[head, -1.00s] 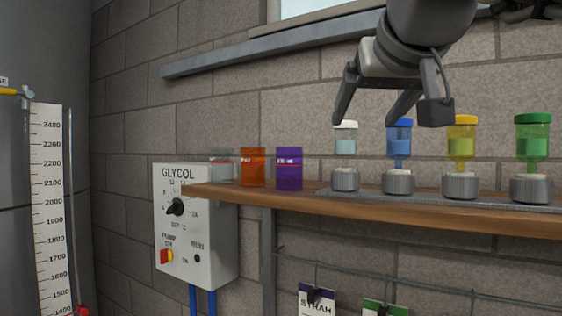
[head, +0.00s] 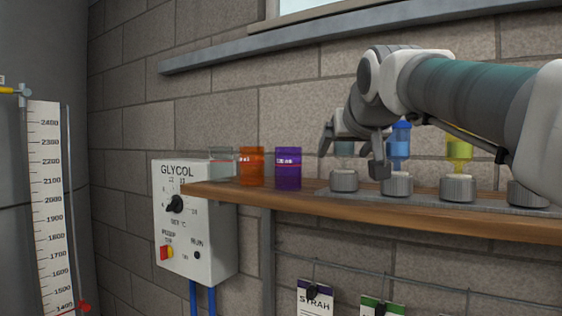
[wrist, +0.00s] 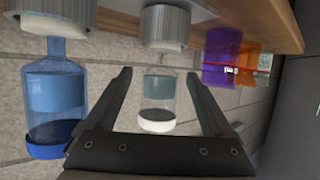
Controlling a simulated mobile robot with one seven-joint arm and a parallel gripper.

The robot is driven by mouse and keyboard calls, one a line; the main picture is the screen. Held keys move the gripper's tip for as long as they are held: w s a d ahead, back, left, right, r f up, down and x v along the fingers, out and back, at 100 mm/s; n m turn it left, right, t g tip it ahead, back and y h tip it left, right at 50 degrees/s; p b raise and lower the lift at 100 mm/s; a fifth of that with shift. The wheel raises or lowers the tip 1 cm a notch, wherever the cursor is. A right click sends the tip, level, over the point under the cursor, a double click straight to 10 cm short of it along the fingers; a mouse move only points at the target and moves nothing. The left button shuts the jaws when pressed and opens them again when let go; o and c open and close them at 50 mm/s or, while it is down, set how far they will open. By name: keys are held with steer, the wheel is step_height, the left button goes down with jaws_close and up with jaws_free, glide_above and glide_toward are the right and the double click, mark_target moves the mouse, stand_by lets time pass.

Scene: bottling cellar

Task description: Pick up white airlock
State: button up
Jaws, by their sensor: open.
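The white airlock (wrist: 158,100) is a clear cylinder with grey-blue liquid and a white cap, on a grey ribbed base. In the wrist view, where the scene appears upside down, it shows between the two fingers of my gripper (wrist: 158,76), with gaps on both sides. My gripper (head: 352,160) is open and empty. In the head view it is in front of the white airlock (head: 345,148), hiding its cap and upper part. The blue airlock (wrist: 55,92) stands beside one finger, apart from it.
A yellow airlock (head: 459,148) stands further right on the wooden shelf (head: 300,199), partly behind my arm. Purple (head: 288,168), orange (head: 252,166) and clear (head: 221,168) jars stand to the left. A brick wall is close behind. A glycol control box (head: 190,235) hangs at the shelf's left end.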

mark_target(341, 157)
steer(key=x, duration=0.3)
steer(key=shift+w+f+p, duration=0.3)
jaws_close()
